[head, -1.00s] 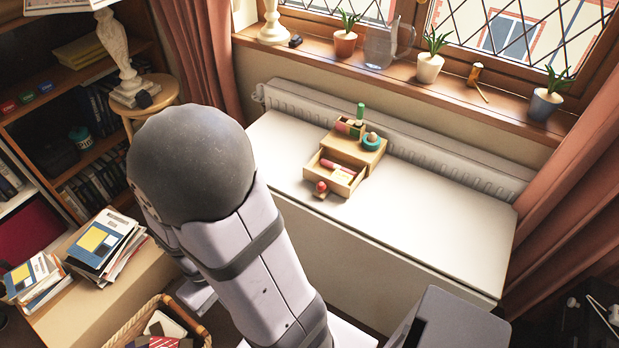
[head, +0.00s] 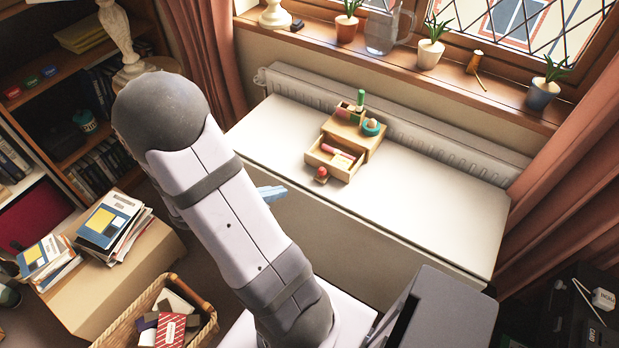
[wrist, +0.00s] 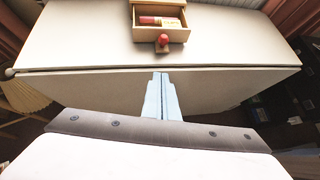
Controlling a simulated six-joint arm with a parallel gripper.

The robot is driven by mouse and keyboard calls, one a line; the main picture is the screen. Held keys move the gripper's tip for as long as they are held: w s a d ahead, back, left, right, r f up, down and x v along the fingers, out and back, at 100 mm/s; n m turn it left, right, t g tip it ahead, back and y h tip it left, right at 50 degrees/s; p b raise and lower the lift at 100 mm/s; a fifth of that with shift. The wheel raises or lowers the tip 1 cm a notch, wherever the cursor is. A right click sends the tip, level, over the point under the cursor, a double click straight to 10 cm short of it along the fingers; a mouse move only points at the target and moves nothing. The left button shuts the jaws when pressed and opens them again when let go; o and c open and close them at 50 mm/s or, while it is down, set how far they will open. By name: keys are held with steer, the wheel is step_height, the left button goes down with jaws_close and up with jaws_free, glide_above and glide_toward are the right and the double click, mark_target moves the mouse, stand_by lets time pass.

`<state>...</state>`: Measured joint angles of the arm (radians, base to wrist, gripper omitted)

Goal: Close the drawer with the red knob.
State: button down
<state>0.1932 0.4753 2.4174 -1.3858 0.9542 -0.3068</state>
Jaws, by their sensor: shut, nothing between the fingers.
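The open drawer (head: 328,163) with the red knob (head: 322,171) sticks out of a small wooden box (head: 352,137) on the white table. Pink rolls lie in the drawer, and the knob faces the front edge. In the wrist view the drawer (wrist: 177,35) and red knob (wrist: 163,39) are at the top centre, beyond the table edge. My gripper (wrist: 161,75) is shut and empty, with its pale blue fingers side by side, apart from the knob. In the head view, part of my gripper (head: 274,193) shows beside my arm, in front of the table.
The white table top (head: 430,190) is clear right of the box. A teal ring (head: 372,127) and a green peg (head: 360,99) are on the box. A radiator (head: 440,145) runs behind the table. A basket (head: 150,320) stands on the lower left.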

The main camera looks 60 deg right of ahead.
steer(key=shift+s+d+r+p+x, duration=0.1)
steer(key=shift+d+r+x, duration=0.25)
steer(key=shift+x, duration=1.75)
steer(key=shift+s+d+r+p+x, duration=0.2)
steer(key=shift+r+x, duration=0.25)
steer(key=shift+x, duration=1.7)
steer(key=shift+w+d+r+p+x, duration=0.1)
steer(key=shift+d+r+x, duration=0.25)
steer(key=shift+x, duration=1.75)
steer(key=b, duration=0.3)
glide_toward(328, 156)
steer(key=s+d, duration=0.1)
steer(key=s+d+f, duration=0.1)
steer(key=d, duration=0.1)
steer(key=s+d+f, duration=0.1)
steer(key=shift+d+f, duration=0.2)
steer(key=shift+d, duration=0.2)
steer(key=shift+d+r, duration=0.15)
steer(key=shift+d, duration=0.25)
